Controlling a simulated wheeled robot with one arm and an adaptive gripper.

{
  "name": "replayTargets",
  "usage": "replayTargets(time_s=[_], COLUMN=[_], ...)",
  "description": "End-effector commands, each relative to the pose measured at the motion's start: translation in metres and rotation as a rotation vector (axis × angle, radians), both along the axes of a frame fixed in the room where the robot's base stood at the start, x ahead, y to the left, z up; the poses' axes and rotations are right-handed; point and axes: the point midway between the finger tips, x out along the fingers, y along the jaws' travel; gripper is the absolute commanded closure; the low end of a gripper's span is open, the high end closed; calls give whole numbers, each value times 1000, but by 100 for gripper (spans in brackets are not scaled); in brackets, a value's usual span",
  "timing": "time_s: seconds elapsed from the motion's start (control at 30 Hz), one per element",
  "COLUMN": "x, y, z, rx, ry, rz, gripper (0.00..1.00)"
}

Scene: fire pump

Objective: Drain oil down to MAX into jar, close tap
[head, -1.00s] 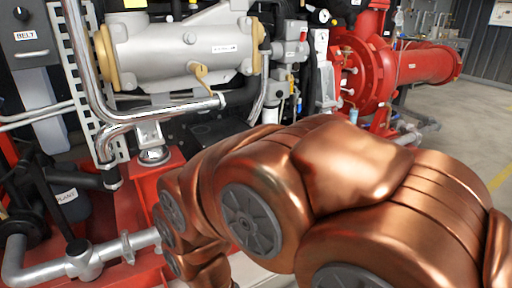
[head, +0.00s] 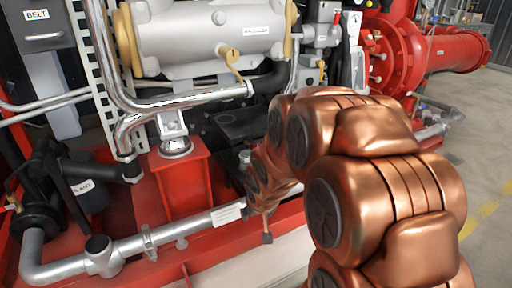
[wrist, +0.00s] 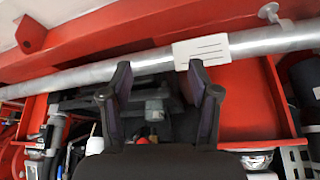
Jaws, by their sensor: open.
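My gripper (wrist: 160,82) is open in the wrist view, with its two dark fingers spread and nothing held between them. A silver pipe (wrist: 85,73) with a white label plate (wrist: 201,50) runs just beyond the fingertips. A small grey cylindrical fitting (wrist: 154,109) shows between the fingers, among dark parts. In the head view my copper arm reaches down toward the same label plate (head: 228,214), and the gripper itself is mostly hidden by the arm. I cannot make out the oil tap, the MAX mark or the jar in either view.
A red pedestal (head: 183,183) and red base frame (head: 205,248) surround the silver pipe (head: 188,228). A grey engine body (head: 205,35) and bent chrome pipe (head: 175,103) stand above. A large red pipe (head: 450,55) is at right. Open floor (head: 485,165) lies to the right.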

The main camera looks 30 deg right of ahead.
Motion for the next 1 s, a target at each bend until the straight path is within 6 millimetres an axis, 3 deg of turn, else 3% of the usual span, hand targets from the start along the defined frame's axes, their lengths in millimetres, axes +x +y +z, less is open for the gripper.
replayTargets(time_s=[0.2,0.5,0.7,1.0], x=[65,126,143,143], y=[-43,-87,-112,-131], z=[-2,14,36,61], rx=[40,177,307,433], ry=[-270,-661,-918,-1138], rz=[-65,-129,-165,-188], gripper=[39,39,39,39])
